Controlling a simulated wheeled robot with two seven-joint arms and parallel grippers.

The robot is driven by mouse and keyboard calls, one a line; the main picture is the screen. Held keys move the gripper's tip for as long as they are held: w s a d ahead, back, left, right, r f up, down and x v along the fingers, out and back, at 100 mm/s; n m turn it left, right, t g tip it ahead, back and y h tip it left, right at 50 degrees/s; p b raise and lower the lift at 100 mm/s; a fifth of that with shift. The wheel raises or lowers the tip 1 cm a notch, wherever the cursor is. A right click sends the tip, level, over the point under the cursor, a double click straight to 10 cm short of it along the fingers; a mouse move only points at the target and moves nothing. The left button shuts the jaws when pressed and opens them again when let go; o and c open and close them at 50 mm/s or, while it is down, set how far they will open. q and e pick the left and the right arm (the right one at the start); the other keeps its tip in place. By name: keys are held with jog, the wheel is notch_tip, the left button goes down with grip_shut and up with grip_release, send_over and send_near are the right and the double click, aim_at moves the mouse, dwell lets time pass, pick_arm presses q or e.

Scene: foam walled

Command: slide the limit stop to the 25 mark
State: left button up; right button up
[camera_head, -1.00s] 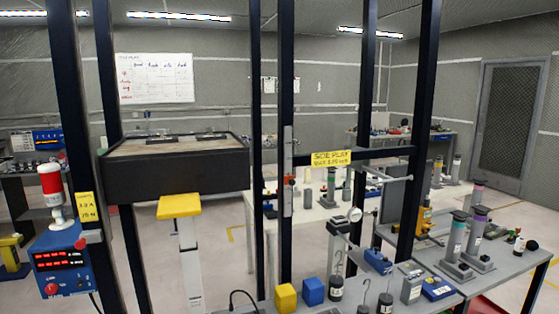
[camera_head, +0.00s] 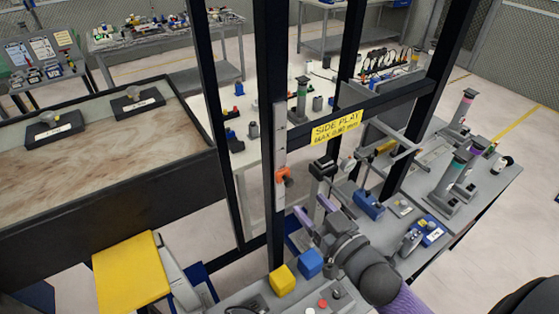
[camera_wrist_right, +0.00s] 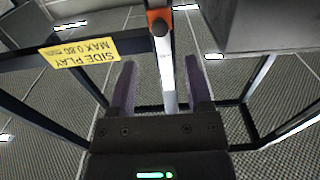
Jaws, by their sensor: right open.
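The limit stop is a small orange slider (camera_head: 283,176) on a pale vertical scale strip (camera_head: 280,138), which is fixed to a dark upright post. The scale's marks are too small to read. My right gripper (camera_head: 314,210) is open, its two purple fingers apart, below and to the right of the stop. In the right wrist view the stop (camera_wrist_right: 160,20) shows at the top with a dark knob, beyond the fingertips (camera_wrist_right: 160,72). The pale strip (camera_wrist_right: 168,75) runs between the fingers in that view; I cannot tell how near it is. My left gripper is not in view.
A dark frame with a yellow "SIDE PLAY" label (camera_head: 338,126) stands beside the strip. A yellow block (camera_head: 282,281) and a blue block (camera_head: 310,263) sit below the gripper. A wide tray (camera_head: 185,160) and a yellow pad (camera_head: 131,273) are at left.

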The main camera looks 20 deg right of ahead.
aim_at(291, 185)
jog(key=w, duration=0.5)
jog(key=w+a, duration=0.1)
jog(key=w, duration=0.2)
jog(key=shift+a, duration=0.1)
jog(key=shift+c, duration=0.3)
grip_shut()
jog(key=shift+f, duration=0.15)
dwell(0.7)
